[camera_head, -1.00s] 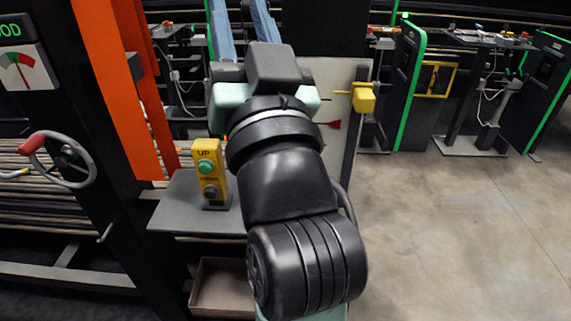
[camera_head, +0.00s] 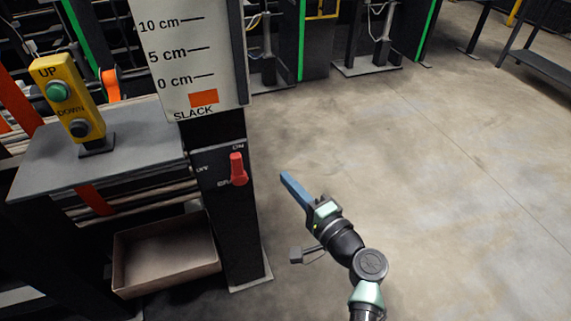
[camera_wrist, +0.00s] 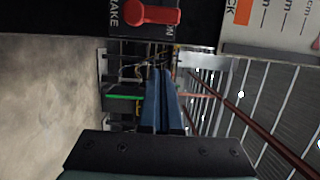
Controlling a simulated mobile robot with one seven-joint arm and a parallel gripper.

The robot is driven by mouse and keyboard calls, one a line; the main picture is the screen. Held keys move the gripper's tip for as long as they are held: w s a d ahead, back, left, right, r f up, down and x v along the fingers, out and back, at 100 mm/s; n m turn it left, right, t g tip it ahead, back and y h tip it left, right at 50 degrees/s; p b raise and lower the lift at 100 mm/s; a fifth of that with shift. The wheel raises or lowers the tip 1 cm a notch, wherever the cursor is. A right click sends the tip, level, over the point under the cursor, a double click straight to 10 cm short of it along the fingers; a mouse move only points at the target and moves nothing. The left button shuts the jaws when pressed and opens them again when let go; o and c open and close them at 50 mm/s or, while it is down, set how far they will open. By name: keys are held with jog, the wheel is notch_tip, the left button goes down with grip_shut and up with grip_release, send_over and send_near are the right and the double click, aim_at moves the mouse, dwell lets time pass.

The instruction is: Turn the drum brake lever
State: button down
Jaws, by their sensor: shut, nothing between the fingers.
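The red brake lever (camera_head: 238,170) sits on a dark panel (camera_head: 215,160) of the post, below the slack scale. Its handle stands upright, with its end near the ON mark; a partly hidden label lies to its left. In the wrist view the lever (camera_wrist: 150,12) is at the top edge, and the picture is turned sideways. My gripper (camera_head: 285,178), with long blue fingers, is to the right of the lever, apart from it. Its fingers (camera_wrist: 161,75) are together and empty in the wrist view.
A white slack scale plate (camera_head: 193,50) is above the panel. A yellow UP/DOWN button box (camera_head: 75,97) stands on a grey shelf (camera_head: 120,140) at left. An open brown bin (camera_head: 165,255) lies below. The concrete floor (camera_head: 430,170) to the right is clear.

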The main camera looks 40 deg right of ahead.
aim_at(240, 163)
jog(key=w+a, duration=0.3)
jog(key=w, duration=0.5)
jog(key=shift+w+a, duration=0.15)
jog(key=shift+a, duration=0.15)
jog(key=shift+w+a+r+n, duration=0.15)
jog(key=shift+a+n, duration=0.1)
jog(key=shift+n, duration=0.25)
jog(key=shift+s+a+r+n, duration=0.15)
jog(key=shift+a+n, duration=0.1)
jog(key=shift+n, duration=0.25)
jog(key=shift+w+a+r+n+g, duration=0.15)
jog(key=shift+a+n+g, duration=0.15)
jog(key=shift+n, duration=0.25)
jog(key=shift+w+a+r+n+g, duration=0.1)
jog(key=shift+a+n+g, duration=0.15)
jog(key=shift+n, duration=0.3)
jog(key=w+a+f+n+g+h+p, duration=0.1)
jog(key=a+n, duration=0.4)
jog(key=n, duration=0.5)
jog(key=shift+w+a+f+g+h+p, duration=0.45)
jog(key=shift+f+g+h, duration=0.3)
jog(key=shift+h, duration=0.45)
jog(key=shift+s+f, duration=0.1)
jog(key=shift+f, duration=0.05)
